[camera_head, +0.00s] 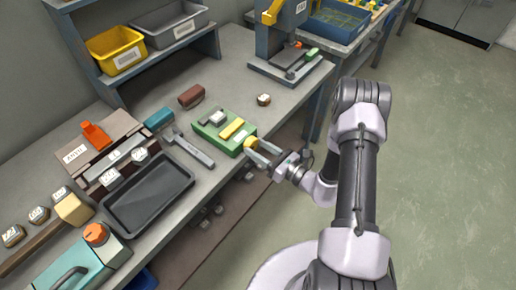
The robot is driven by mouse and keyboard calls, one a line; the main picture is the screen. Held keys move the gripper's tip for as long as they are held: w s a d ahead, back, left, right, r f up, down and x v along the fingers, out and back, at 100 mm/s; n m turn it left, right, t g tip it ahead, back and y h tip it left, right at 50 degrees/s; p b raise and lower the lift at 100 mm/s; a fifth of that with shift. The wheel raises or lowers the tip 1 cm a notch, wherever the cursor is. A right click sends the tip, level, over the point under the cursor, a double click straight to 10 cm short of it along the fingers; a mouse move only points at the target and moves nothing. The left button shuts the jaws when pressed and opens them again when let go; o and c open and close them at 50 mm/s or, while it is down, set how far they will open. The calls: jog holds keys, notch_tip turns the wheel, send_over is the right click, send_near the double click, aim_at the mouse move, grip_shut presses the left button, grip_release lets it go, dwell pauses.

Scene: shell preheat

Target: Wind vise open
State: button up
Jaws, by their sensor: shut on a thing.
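The green vise (213,136) sits near the front edge of the workbench. It has a yellow bar (232,128) on top and a grey block (213,118) towards its back. A round yellow knob (250,142) sticks out from the vise's front right side. My gripper (254,147) reaches in from the right, with its fingers on both sides of the knob, shut on it. The gap between the vise's jaws is too small in the view to judge.
A wrench (191,148) and a black tray (148,193) lie left of the vise. A brown block (191,96) and a small labelled part (264,99) lie behind it. A press (289,62) stands at the back right. Open floor (440,150) lies to the right.

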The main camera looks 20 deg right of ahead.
jog(key=o, duration=1.4)
jog(key=shift+c, duration=0.2)
jog(key=shift+s+d, duration=0.1)
jog(key=p+v, duration=0.3)
jog(key=v, duration=1.4)
jog(key=shift+p, duration=0.3)
